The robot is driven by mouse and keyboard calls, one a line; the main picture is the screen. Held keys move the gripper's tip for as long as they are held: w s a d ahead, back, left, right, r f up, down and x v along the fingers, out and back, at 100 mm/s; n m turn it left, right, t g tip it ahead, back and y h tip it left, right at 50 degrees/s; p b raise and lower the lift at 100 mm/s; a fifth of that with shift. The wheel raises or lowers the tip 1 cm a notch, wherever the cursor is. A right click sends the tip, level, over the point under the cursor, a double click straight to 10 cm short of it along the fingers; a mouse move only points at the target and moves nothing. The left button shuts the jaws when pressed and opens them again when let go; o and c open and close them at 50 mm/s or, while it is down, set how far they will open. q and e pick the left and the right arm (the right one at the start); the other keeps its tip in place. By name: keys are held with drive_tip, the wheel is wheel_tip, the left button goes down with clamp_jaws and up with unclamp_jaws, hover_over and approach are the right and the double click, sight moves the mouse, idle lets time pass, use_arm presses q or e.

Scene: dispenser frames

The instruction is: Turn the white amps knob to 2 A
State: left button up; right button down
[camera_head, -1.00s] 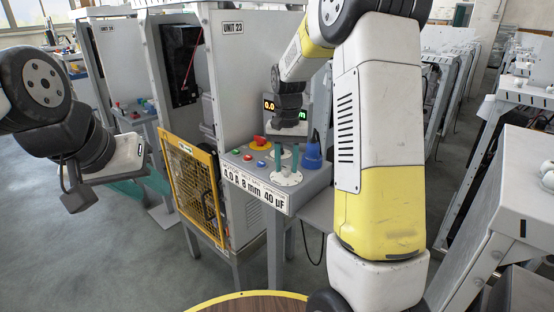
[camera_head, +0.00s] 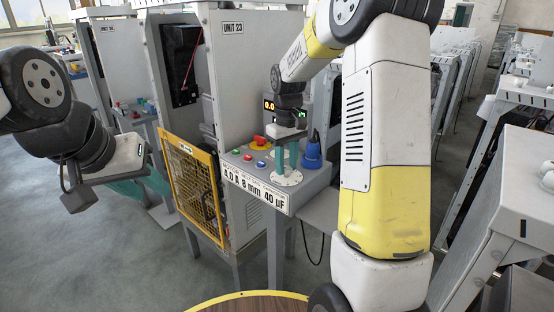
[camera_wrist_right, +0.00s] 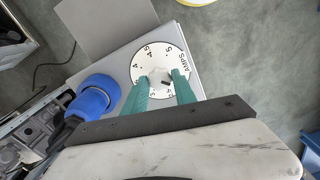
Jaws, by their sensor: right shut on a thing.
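The white amps knob (camera_wrist_right: 162,79) sits in the middle of a round white dial (camera_wrist_right: 146,55) marked AMPS with numbers around its rim. The dial (camera_head: 288,180) also shows on the grey control panel in the head view. My right gripper (camera_head: 287,164) reaches down onto it with its teal fingers. In the right wrist view, the right gripper (camera_wrist_right: 160,82) is shut on the knob, one finger on each side. The fingers hide part of the dial's lower marks. My left gripper (camera_head: 148,182) is at the left, away from the panel; its finger gap is unclear.
A blue knob or plug (camera_head: 312,155) stands close right of the dial. A label plate (camera_head: 255,192) reads 4.0 A, 8 mm, 40 µF. A yellow mesh guard (camera_head: 191,180) stands left.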

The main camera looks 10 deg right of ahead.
sight(287, 168)
drive_tip(key=shift+n, duration=0.3)
drive_tip(key=c, duration=1)
unclamp_jaws()
drive_tip(key=shift+r, duration=3.95)
drive_tip(key=s+r+m+t, duration=0.1)
drive_tip(key=s+t, duration=0.1)
drive_tip(key=s, duration=0.6)
drive_tip(key=s+a+r+m+t+y, duration=0.1)
drive_tip(key=s+r+m+t, duration=0.1)
drive_tip(key=s, duration=0.6)
drive_tip(key=s+a+r+m+t+y, duration=0.1)
drive_tip(key=s+m+t, duration=0.1)
drive_tip(key=s, duration=0.6)
drive_tip(key=shift+r, duration=0.3)
